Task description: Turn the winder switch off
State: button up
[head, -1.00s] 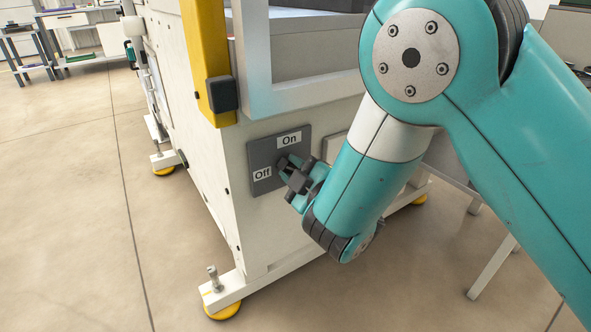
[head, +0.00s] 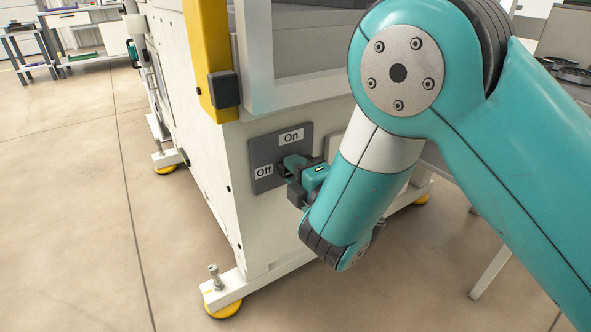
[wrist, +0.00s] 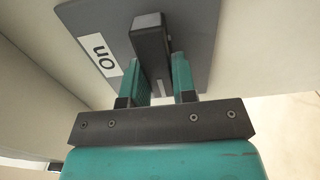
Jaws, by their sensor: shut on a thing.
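The winder switch is a grey plate (head: 264,149) on the machine's white side, with an "On" label (head: 291,137) at the top and an "Off" label (head: 263,172) at the left. Its dark handle (wrist: 149,40) stands out from the plate in the wrist view, where the "On" label (wrist: 104,63) is at the left. My gripper (head: 290,170) is at the plate, its teal fingers (wrist: 160,66) shut on the dark handle. In the head view, my gripper hides most of the handle, so which label it points to is unclear there.
The white winder body (head: 240,210) stands on yellow-footed supports (head: 224,309). A yellow post (head: 206,50) and a light frame (head: 256,60) rise above the switch. The floor (head: 70,220) at the left is clear. A table leg (head: 492,272) stands at the right.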

jog(key=shift+f, duration=0.1)
dwell(0.3)
jog(key=o, duration=0.9)
jog(key=shift+d, duration=0.1)
